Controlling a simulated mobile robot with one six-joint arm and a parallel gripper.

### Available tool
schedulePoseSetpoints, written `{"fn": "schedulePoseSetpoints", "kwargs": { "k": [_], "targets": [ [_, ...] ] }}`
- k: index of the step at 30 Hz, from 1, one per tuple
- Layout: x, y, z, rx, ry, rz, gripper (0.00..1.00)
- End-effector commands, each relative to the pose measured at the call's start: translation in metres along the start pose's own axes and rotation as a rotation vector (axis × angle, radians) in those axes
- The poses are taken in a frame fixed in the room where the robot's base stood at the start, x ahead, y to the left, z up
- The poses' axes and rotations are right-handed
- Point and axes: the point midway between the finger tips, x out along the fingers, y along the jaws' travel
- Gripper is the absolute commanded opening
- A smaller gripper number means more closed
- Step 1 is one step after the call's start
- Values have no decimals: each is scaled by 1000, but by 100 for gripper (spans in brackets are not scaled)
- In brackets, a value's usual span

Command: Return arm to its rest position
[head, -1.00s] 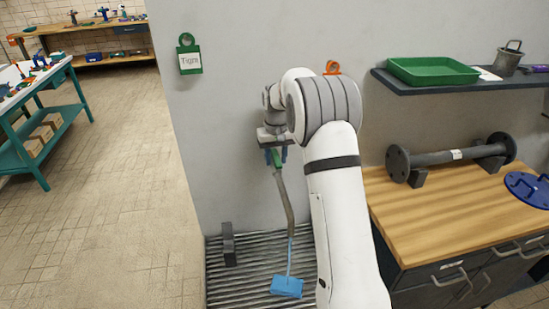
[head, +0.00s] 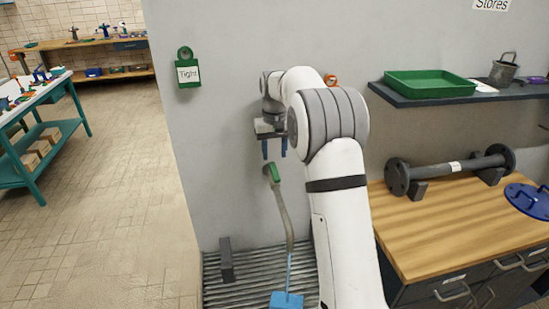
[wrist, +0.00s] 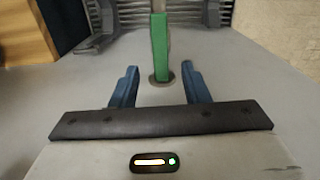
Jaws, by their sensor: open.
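My gripper (head: 274,152) is open and empty in front of the grey wall. Its two blue fingers point down in the head view. Just below it and apart from it is the green top end of a long tool (head: 274,174), with a bent grey-brown shaft and a blue block at its foot. The tool stands tilted over a ribbed grey mat (head: 217,293). In the wrist view the tool's green end (wrist: 160,45) appears beyond the gap between the fingers. My white arm hides part of the wall and mat.
A wooden-topped bench (head: 440,228) with a flanged pipe (head: 450,166) stands right of my arm. Above it is a shelf (head: 400,98) with a green tray (head: 430,84). A green tag (head: 188,72) hangs on the wall. The tiled floor (head: 110,190) at left is open.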

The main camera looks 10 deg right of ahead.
Motion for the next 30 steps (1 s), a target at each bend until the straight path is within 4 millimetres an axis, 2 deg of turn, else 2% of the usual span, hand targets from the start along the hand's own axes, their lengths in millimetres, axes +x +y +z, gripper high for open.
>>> {"fn": "schedulePoseSetpoints", "kwargs": {
  "k": [8,11,13,17,21,25,30],
  "targets": [
    [-2,0,2,0,2,0,42],
    [-12,-1,13,1,13,1,42],
    [-25,-2,29,3,28,1,42],
    [-50,-4,73,7,63,3,42],
    [-70,-6,127,12,103,4,42],
    [-80,-9,179,16,141,5,42],
    [-79,-12,250,20,189,6,42]
  ]
}}
